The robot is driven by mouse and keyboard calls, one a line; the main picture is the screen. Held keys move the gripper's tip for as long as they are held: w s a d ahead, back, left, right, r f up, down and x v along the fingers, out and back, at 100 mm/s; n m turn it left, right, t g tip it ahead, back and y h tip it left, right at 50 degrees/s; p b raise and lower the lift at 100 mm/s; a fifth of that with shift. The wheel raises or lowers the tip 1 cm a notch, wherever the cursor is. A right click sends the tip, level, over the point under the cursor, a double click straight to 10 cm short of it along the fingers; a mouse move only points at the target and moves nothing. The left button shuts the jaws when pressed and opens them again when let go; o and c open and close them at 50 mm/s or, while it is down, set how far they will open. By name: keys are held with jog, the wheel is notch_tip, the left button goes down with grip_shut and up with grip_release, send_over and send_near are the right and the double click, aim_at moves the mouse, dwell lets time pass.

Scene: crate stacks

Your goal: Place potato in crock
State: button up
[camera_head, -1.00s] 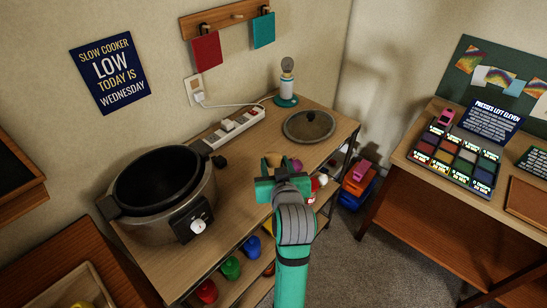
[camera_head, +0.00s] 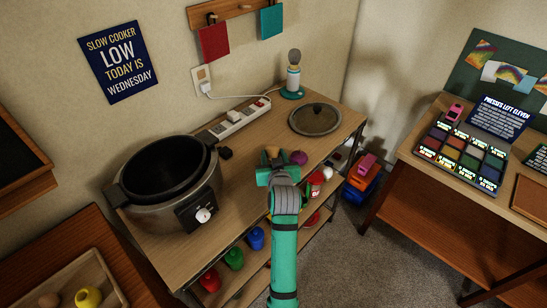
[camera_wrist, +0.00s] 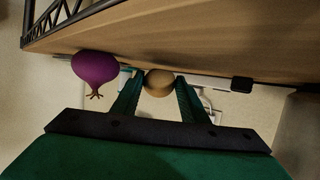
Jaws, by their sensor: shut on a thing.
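The potato (camera_head: 272,152) is tan and round, and it shows between my fingers in the wrist view (camera_wrist: 158,83). My gripper (camera_head: 271,165) is shut on it at the table's front edge, right of the cooker; its fingers also show in the wrist view (camera_wrist: 156,88). The black crock (camera_head: 158,168) sits in the grey slow cooker (camera_head: 160,218) on the left of the table. Its top is uncovered. Its inside is dark, so I cannot tell what it holds.
A purple vegetable (camera_head: 298,158) is just right of my gripper. The lid (camera_head: 315,119) lies at the back right of the wooden table (camera_head: 250,150). A power strip (camera_head: 238,118) lies along the wall. Coloured jars (camera_head: 256,238) stand on the shelf below.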

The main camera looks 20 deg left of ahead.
jog(key=shift+f, duration=0.4)
jog(key=shift+f, duration=0.15)
jog(key=o, duration=1.1)
jog(key=shift+o, duration=0.2)
